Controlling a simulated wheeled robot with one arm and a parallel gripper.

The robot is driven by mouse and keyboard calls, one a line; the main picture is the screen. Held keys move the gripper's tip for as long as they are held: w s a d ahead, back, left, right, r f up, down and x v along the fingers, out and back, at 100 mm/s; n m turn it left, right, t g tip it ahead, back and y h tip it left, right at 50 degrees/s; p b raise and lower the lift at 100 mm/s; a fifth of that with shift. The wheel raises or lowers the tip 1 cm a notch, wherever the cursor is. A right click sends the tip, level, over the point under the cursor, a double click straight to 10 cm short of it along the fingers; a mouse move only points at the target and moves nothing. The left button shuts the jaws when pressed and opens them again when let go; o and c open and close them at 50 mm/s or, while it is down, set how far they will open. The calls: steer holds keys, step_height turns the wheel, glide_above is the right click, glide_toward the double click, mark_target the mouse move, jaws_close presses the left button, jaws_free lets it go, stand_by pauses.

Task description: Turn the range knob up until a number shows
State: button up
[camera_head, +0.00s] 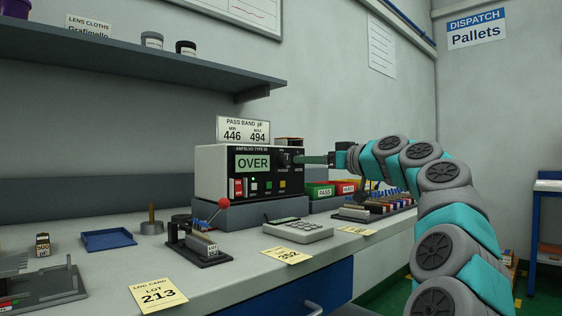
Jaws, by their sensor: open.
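The grey and black meter (222,172) stands on a raised block on the bench. Its green display (252,163) reads OVER. The dark range knob (284,158) is at the right of its front panel, partly hidden by my gripper. A sign on top (243,130) gives a pass band of 446 to 494 pF.
A lever fixture (205,256), a calculator (297,232) and yellow cards, one a lot card (157,296), lie on the bench. Green PASS (320,192) and red bins (346,188) stand right of the meter, below my arm. A shelf (120,58) overhangs at left.

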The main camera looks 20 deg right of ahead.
mark_target(287, 160)
steer(key=shift+p+x, duration=0.65)
steer(key=shift+x, duration=3)
steer(key=shift+c, duration=0.2)
jaws_close()
